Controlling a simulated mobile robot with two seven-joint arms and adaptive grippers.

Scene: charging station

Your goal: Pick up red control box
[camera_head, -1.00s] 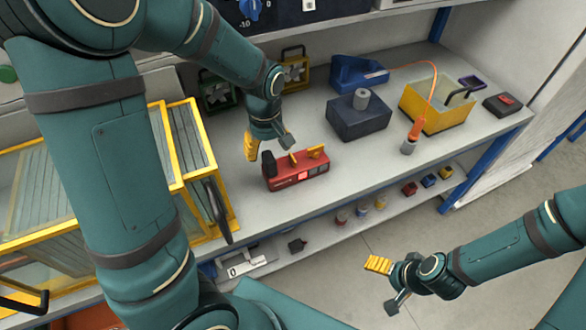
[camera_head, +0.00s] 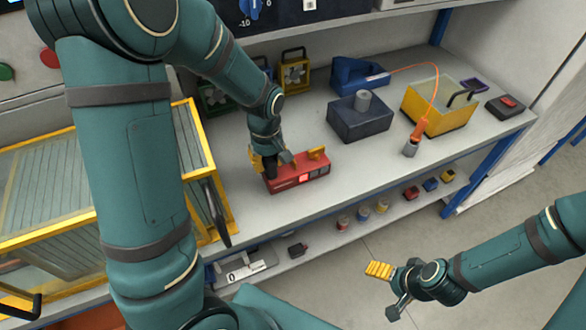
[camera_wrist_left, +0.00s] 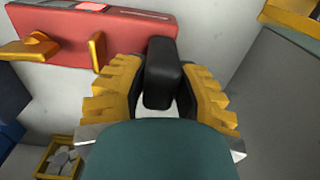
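The red control box (camera_head: 300,178) sits on the upper shelf, with yellow parts on top and a black knob at its left end. In the left wrist view the box (camera_wrist_left: 125,32) crosses the top left, and the black knob (camera_wrist_left: 160,73) stands between my fingers. My left gripper (camera_head: 270,164) is down at the box's left end. Its yellow-padded fingers are open on both sides of the knob, with small gaps showing in the wrist view. The gripper partly hides the knob in the head view. My right gripper (camera_head: 384,289) is open and empty, out over the floor.
A dark blue block (camera_head: 358,120) with a grey cylinder stands behind the box. A yellow bin (camera_head: 438,110) and an orange-corded plug (camera_head: 412,140) are to the right. A yellow-framed glass case (camera_head: 192,165) stands close on the left. Front shelf space (camera_head: 270,215) is clear.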

